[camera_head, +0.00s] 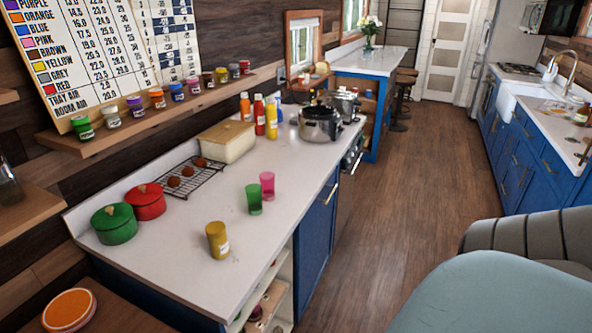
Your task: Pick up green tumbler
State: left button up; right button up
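The green tumbler (254,200) stands upright on the white counter (190,268), near the counter's right-hand edge. A pink tumbler (267,185) stands just behind it and to the right, with little space between them. A yellow container with a pale label (217,240) stands nearer to me and to the left of the green tumbler. Neither of my grippers shows in the head view.
Green (114,225) and red (146,201) lidded pots, a wire rack (205,180) with brown round items and a lidded tan box (227,142) line the counter's left side. Bottles (259,115) and a silver cooker (320,124) stand behind. Wooden floor (400,190) lies clear to the right.

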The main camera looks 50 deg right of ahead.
aim_at(254, 192)
jog(key=z, duration=1.35)
jog(key=i+l+u, duration=0.1)
jog(key=i+l, duration=0.25)
jog(key=l, duration=0.3)
jog(key=i+l+u, duration=0.15)
jog(key=l, duration=0.2)
jog(key=i+l+u, duration=0.1)
jog(key=l, duration=0.25)
jog(key=i+l+u, duration=0.1)
jog(key=i+l, duration=0.3)
jog(key=l, duration=0.3)
jog(key=i+l+u, duration=0.15)
jog(key=l, duration=0.25)
